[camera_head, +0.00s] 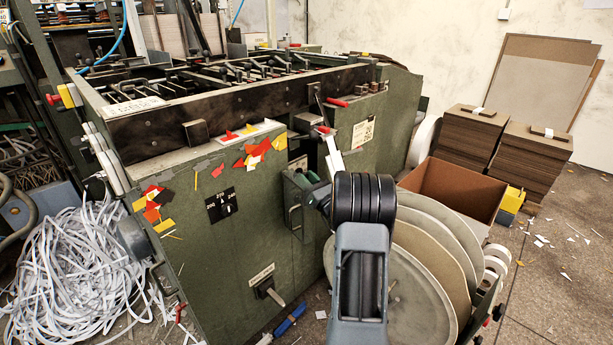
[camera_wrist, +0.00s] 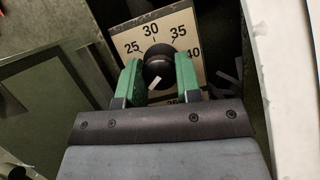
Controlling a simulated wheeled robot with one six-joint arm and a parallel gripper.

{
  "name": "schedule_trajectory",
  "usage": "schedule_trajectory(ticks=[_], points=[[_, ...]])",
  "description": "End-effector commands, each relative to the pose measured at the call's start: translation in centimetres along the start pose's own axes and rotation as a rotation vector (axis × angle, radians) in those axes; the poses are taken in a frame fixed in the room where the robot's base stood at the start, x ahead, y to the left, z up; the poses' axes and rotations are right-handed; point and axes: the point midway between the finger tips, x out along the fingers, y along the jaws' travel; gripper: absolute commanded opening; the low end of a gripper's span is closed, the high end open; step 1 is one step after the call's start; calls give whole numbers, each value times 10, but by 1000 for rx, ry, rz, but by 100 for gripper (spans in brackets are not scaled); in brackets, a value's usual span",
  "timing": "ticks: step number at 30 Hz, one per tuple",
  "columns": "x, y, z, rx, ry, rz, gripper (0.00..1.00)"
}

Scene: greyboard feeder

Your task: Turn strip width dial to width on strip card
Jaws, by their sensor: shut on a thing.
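The dial's knob (camera_wrist: 158,62) is round and black in the wrist view, on a pale scale plate (camera_wrist: 196,22) printed 25, 30, 35 and 40. A white mark shows low on the knob; its exact reading is unclear. My gripper's green fingers (camera_wrist: 158,78) stand either side of the knob and are shut on it. In the head view, my gripper (camera_head: 311,190) is at the machine's front corner, and my arm hides the dial. A white card (camera_head: 363,133) on the machine's side carries a large number that looks like 20, too small to be sure.
The green machine (camera_head: 235,240) fills the middle. Large discs (camera_head: 415,270) and a brown box (camera_head: 455,187) stand right of my arm. Paper strips (camera_head: 75,265) heap at left. Greyboard stacks (camera_head: 515,150) stand at the back right.

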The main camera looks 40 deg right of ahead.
Motion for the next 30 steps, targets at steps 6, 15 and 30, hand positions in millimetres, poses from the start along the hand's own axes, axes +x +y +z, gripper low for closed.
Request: schedule_trajectory(ticks=[6,15,30], points=[[2,2,5,172,2,-73,8],[2,2,4,389,2,-163,8],[1,2,2,573,0,-239,8]])
